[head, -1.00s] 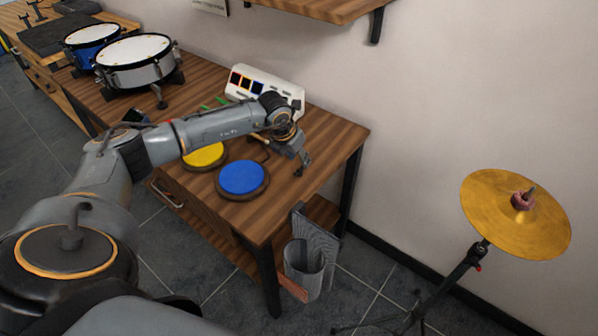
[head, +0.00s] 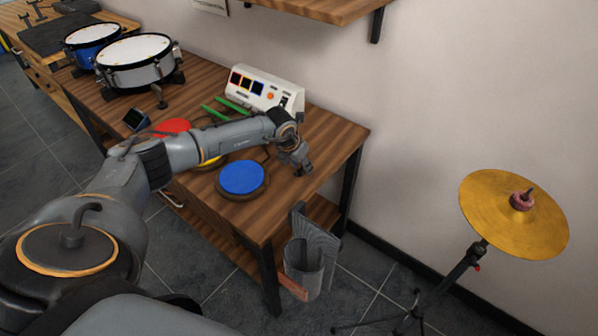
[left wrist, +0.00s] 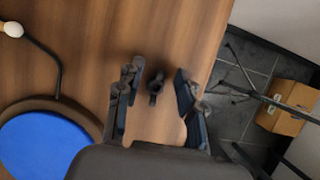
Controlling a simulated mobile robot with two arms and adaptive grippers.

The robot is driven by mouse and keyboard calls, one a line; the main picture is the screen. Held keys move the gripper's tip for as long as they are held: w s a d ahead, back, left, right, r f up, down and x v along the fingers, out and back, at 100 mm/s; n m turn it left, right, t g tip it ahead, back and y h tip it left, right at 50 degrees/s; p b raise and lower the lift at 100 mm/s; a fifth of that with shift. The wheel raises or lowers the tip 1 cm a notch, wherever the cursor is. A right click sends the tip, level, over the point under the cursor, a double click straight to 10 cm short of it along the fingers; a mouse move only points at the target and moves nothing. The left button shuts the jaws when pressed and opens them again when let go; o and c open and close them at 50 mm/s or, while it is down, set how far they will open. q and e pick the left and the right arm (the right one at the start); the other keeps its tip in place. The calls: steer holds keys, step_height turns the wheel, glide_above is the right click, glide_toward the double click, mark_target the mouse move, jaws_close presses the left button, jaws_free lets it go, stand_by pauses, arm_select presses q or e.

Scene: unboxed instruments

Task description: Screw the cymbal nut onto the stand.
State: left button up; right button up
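The cymbal nut (left wrist: 155,88) is a small dark wing-shaped piece near the right end of the wooden table. My left gripper (left wrist: 157,84) is open, with one finger on each side of the nut and gaps still showing. In the head view the left gripper (head: 303,172) is low at the tabletop and hides most of the nut. The cymbal stand (head: 458,268) stands on the floor at the right, carrying a tilted golden cymbal (head: 490,212) with a reddish felt (head: 521,201) and a rod tip above it. My right gripper is not in view.
A blue pad (head: 242,178) lies just left of the gripper. A white drum module (head: 262,90) and green sticks (head: 232,106) are behind the arm. Two drums stand at the far left. Floor lies open between table and stand.

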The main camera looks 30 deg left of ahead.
mark_target(301, 169)
arm_select(q)
steer(key=shift+c, duration=0.4)
jaws_close()
steer(key=shift+r, duration=0.1)
steer(key=shift+r+p, duration=0.5)
steer(key=shift+r, duration=0.05)
step_height(301, 169, up, 3)
steer(key=shift+f+p, duration=0.15)
steer(key=shift+p, duration=0.9)
steer(key=s+d+r+p, duration=0.7)
steer(key=s+r+p, duration=0.2)
steer(key=s+p, duration=0.2)
steer(key=shift+s+d+p, duration=0.35)
steer(key=shift+d+p, duration=0.05)
steer(key=shift+p, duration=0.6)
